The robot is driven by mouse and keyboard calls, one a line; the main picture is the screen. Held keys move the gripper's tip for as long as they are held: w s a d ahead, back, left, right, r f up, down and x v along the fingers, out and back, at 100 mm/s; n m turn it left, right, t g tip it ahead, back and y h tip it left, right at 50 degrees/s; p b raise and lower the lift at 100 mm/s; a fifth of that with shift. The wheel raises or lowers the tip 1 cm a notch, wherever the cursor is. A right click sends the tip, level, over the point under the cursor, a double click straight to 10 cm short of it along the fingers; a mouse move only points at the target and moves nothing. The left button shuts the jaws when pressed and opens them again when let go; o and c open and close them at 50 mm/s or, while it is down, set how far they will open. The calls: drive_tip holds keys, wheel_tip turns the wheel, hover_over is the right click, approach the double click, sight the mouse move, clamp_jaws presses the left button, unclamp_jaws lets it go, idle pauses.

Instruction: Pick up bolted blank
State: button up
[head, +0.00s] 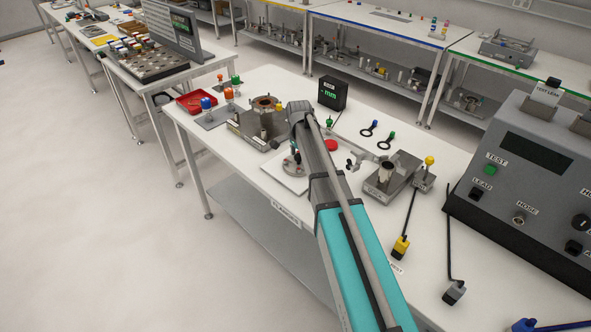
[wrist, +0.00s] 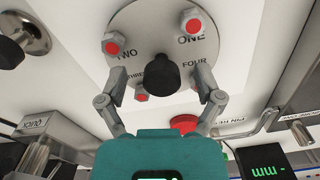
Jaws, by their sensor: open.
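The bolted blank (wrist: 162,25) is a round grey metal disc with a black centre knob (wrist: 163,76) and bolts with red-marked heads. Its face carries the words ONE, TWO, THREE and FOUR. In the wrist view my gripper (wrist: 161,84) is open, with one finger on each side of the knob and visible space between fingers and knob. The finger on the right covers the place below the word FOUR. In the head view, my arm hides most of the blank and the gripper fingers above the white plate (head: 272,178).
A steel flange fixture (head: 246,131) stands left of the arm on the bench. A clamp fixture (head: 387,182), a red disc (head: 331,146) and a black display box (head: 333,93) are to the right. A large grey test unit (head: 530,170) fills the right side.

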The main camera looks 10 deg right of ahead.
drive_tip(key=shift+f+b, duration=0.3)
drive_tip(key=shift+f, duration=0.25)
drive_tip(key=shift+c, duration=0.2)
clamp_jaws()
